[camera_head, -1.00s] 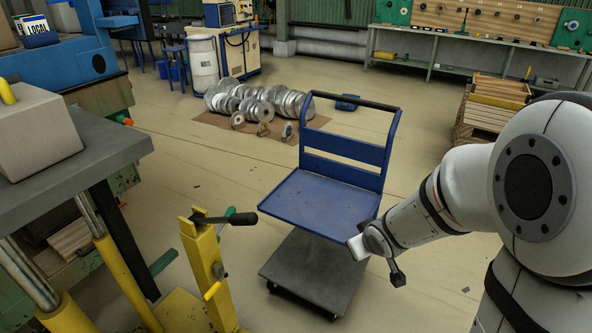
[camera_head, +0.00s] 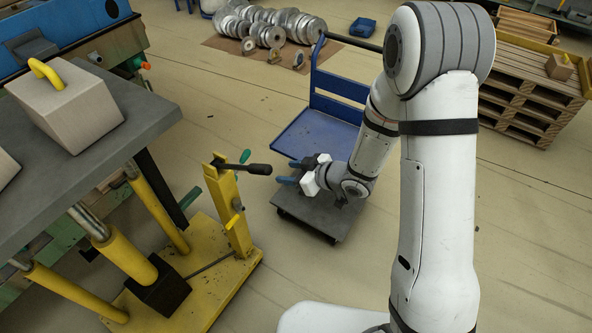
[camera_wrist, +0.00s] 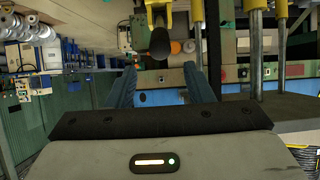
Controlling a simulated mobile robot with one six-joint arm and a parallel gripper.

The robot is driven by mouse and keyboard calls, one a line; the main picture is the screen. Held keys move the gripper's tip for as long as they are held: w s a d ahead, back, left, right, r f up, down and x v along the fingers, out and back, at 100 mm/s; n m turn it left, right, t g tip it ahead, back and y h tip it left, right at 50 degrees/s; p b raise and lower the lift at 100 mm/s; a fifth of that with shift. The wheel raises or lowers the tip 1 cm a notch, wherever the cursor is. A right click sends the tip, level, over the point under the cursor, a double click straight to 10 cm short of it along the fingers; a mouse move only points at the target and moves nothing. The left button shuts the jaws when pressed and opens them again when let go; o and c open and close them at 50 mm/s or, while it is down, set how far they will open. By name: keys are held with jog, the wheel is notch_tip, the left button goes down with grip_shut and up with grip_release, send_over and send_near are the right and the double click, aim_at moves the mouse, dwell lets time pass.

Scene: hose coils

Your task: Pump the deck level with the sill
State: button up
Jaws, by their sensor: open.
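The lift table's grey deck (camera_head: 150,118) is at the left and bears a beige block with a yellow handle (camera_head: 68,105). Yellow-sleeved rods stand beneath it on a yellow base (camera_head: 205,300). The yellow pump post (camera_head: 230,205) carries a black lever (camera_head: 240,168), roughly level. My gripper (camera_head: 284,172) is open and empty, just right of the lever's tip, with blue fingers pointing at it. In the upside-down wrist view, the dark lever end (camera_wrist: 160,44) shows beyond the gap between my fingers (camera_wrist: 161,85). I cannot tell which edge is the sill.
A blue and green machine (camera_head: 95,45) stands behind the deck. Metal coils (camera_head: 265,28) lie at the back, pallets (camera_head: 525,100) at the right.

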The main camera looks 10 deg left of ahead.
aim_at(270, 170)
jog(key=shift+b+x, duration=0.95)
jog(key=shift+x, duration=2.6)
jog(key=shift+w+a+f, duration=0.1)
jog(key=shift+a, duration=0.1)
jog(key=c, duration=0.8)
jog(key=d+f+b, duration=0.1)
jog(key=f+b, duration=0.4)
jog(key=f, duration=0.1)
jog(key=d+f+b, duration=0.1)
jog(key=f+b, duration=0.5)
jog(key=s+f+b, duration=0.1)
jog(key=f+b, duration=0.5)
jog(key=shift+s+d, duration=0.1)
jog(key=shift+d, duration=0.3)
jog(key=shift+c, duration=0.2)
